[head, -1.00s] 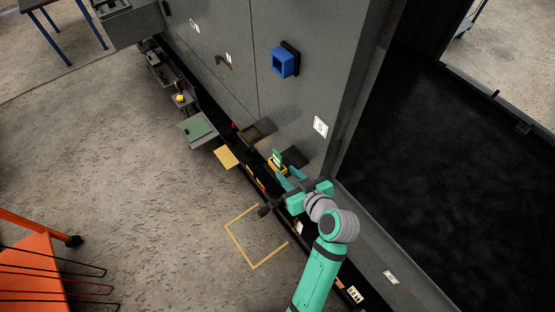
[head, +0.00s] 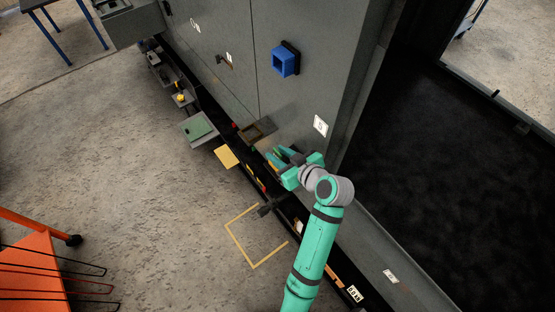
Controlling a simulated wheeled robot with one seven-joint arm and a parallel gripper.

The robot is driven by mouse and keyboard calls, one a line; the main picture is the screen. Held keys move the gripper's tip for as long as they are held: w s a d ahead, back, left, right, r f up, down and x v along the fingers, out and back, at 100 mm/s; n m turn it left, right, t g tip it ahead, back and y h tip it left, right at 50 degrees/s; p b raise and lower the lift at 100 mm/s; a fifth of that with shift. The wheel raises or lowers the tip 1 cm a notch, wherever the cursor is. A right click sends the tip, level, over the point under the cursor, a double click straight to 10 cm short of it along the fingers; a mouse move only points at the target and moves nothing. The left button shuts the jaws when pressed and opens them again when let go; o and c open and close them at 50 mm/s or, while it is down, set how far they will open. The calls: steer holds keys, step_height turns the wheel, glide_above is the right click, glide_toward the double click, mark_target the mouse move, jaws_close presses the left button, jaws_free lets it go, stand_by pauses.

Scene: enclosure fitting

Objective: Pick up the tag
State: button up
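My gripper (head: 275,153) is low along the front of the grey cabinet, just right of a small brown open tray. Its teal fingers point up and left in the head view. They cover the spot where a small green-and-white upright piece on a yellow base, probably the tag, stood in the earlier view. I cannot make that piece out now. The gap between the fingers is small and dark, so I cannot tell whether they are open or shut on something.
The grey cabinet wall (head: 225,70) rises behind the gripper, with a blue box (head: 285,60) on it. A brown tray (head: 257,132), a green-topped tray (head: 198,128) and a yellow plate (head: 227,156) line its foot. Open floor (head: 150,220) lies left.

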steer(key=x, duration=0.4)
steer(key=shift+w+a+r, duration=0.1)
steer(key=shift+w, duration=0.15)
steer(key=shift+c, duration=0.3)
steer(key=c, duration=0.5)
steer(key=shift+s+a, duration=0.1)
jaws_close()
steer(key=shift+r, duration=0.1)
